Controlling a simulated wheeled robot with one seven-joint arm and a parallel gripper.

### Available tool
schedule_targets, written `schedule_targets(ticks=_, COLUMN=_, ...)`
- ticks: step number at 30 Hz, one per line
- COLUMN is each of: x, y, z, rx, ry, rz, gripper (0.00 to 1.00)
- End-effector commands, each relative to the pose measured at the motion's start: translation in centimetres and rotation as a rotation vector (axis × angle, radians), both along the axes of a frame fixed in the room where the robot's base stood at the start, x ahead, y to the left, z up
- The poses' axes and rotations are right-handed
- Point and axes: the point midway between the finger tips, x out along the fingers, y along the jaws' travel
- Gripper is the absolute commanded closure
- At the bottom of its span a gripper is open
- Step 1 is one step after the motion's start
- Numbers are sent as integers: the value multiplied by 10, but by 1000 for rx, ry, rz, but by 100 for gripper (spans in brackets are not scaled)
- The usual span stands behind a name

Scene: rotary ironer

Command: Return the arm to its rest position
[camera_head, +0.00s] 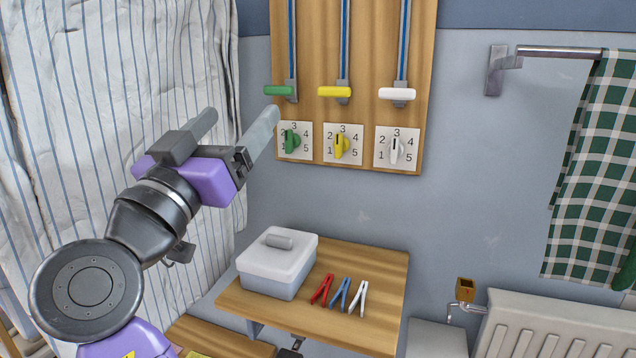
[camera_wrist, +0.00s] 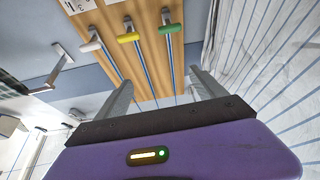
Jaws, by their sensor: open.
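My gripper (camera_head: 232,124) is raised at the left of the head view, in front of the striped cloth and left of the wooden panel. Its two fingers are spread apart with nothing between them. The fingers also show in the wrist view (camera_wrist: 165,92), on either side of the panel's slider tracks. My arm reaches up from the lower left, bent at the elbow. The gripper's right finger overlaps the area near the green dial in the head view; I cannot tell that it touches anything.
A wooden panel (camera_head: 360,60) carries green, yellow and white sliders above numbered dials. A shelf (camera_head: 330,325) holds a lidded box (camera_head: 275,265) and red, blue and white clothespins. A striped cloth (camera_head: 110,60) hangs left. A checked towel (camera_head: 590,170) hangs right, above a radiator (camera_head: 560,325).

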Motion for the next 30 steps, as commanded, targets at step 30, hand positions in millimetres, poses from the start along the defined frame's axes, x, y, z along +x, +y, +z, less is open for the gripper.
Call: schedule_targets(ticks=30, x=-50, y=10, z=-195, rx=-275, ry=39, rz=565, gripper=20)
